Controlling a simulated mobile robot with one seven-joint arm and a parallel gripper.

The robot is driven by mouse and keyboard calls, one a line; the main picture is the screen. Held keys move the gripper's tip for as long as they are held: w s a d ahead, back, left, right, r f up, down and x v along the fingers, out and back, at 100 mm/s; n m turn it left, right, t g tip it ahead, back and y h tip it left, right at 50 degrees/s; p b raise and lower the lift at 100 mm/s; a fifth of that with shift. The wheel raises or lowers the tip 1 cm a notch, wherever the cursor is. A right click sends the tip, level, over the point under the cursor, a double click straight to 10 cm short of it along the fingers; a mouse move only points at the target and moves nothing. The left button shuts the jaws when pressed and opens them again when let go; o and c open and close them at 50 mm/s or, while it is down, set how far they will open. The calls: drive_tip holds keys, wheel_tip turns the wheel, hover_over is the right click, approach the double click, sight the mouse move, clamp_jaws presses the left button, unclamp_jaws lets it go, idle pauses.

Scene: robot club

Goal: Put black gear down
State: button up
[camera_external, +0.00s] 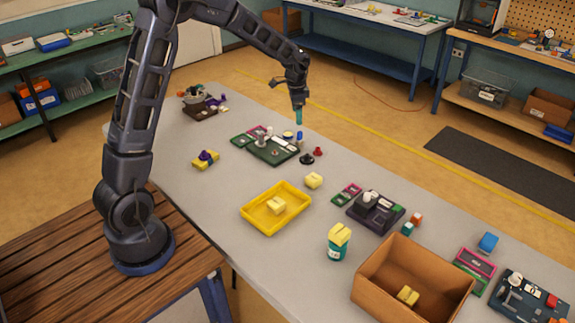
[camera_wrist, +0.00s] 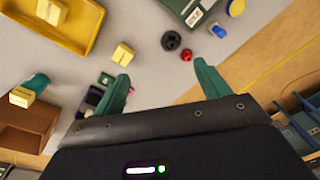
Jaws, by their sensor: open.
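A small black gear (camera_external: 307,159) lies on the grey table, just right of a dark green board (camera_external: 285,153). A small red piece (camera_external: 318,151) lies right beside it. In the wrist view the black gear (camera_wrist: 171,40) is a dark round thing near the top middle, with the red piece (camera_wrist: 186,55) close by. My gripper (camera_external: 299,117) is above the far edge of the table, beyond the gear and apart from it. In the wrist view the two teal fingers of my gripper (camera_wrist: 162,72) are spread wide with nothing between them.
A yellow tray (camera_external: 252,213) holding a pale yellow block stands left of centre. A brown box (camera_external: 385,295) is at the near right. A yellow block (camera_external: 313,180) and a teal canister (camera_external: 337,252) stand between.

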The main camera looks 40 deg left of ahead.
drive_tip(key=s+r+n+t, duration=0.1)
drive_tip(key=s+r+n, duration=0.1)
drive_tip(key=s+r, duration=0.7)
drive_tip(key=s+r+n+t, duration=0.1)
drive_tip(key=s+r, duration=0.6)
drive_tip(key=s, duration=0.5)
drive_tip(key=s+r+n+t, duration=0.1)
drive_tip(key=s+n, duration=0.3)
drive_tip(key=s, duration=1.9)
drive_tip(key=shift+s+t, duration=0.15)
drive_tip(key=shift+t, duration=0.25)
drive_tip(key=shift+r, duration=0.1)
